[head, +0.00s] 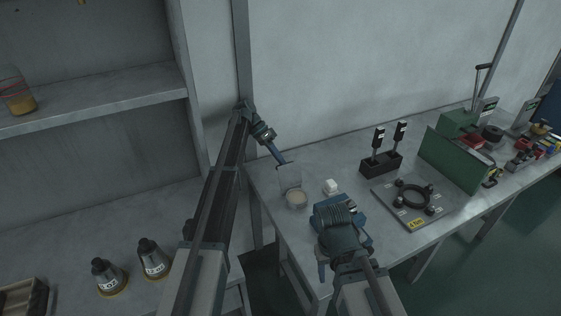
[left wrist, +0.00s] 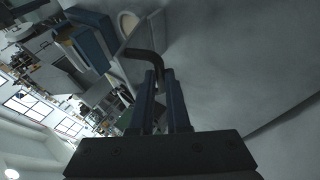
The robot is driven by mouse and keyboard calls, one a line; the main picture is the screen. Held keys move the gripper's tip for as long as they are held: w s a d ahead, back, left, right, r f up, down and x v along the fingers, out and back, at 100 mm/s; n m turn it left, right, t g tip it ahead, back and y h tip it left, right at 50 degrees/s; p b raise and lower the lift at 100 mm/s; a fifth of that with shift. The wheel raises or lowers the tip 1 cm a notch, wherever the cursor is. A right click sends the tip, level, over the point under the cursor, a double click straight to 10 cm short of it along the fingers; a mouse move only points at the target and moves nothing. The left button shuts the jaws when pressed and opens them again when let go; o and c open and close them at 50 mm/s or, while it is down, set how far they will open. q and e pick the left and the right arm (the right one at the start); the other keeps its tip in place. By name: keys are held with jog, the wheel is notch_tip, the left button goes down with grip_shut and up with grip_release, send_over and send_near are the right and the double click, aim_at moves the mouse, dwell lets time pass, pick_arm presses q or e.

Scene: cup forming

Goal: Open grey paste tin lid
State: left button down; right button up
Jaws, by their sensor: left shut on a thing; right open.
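The grey paste tin (head: 297,202) stands near the left end of the table, with pale paste showing in its round mouth. Its grey lid (head: 289,175) stands raised at the tin's far side; I cannot tell whether it touches the tin. My left gripper (head: 283,161) is shut just above the lid. In the left wrist view its blue fingers (left wrist: 160,80) close on a dark bent handle (left wrist: 148,58), which reaches to the lid's edge (left wrist: 122,48). The pale mouth of the tin (left wrist: 128,23) shows beyond. My right gripper (head: 335,208) is open, right of the tin; its fingertips are partly hidden.
A small white block (head: 331,187) lies right of the tin. A black holder (head: 380,165) with two upright tools and a grey plate with a black ring (head: 413,196) stand further right.

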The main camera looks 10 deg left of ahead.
pick_arm(q)
jog(key=shift+w, duration=0.15)
jog(key=c, duration=0.9)
grip_release()
pick_arm(e)
jog(key=shift+r, duration=0.1)
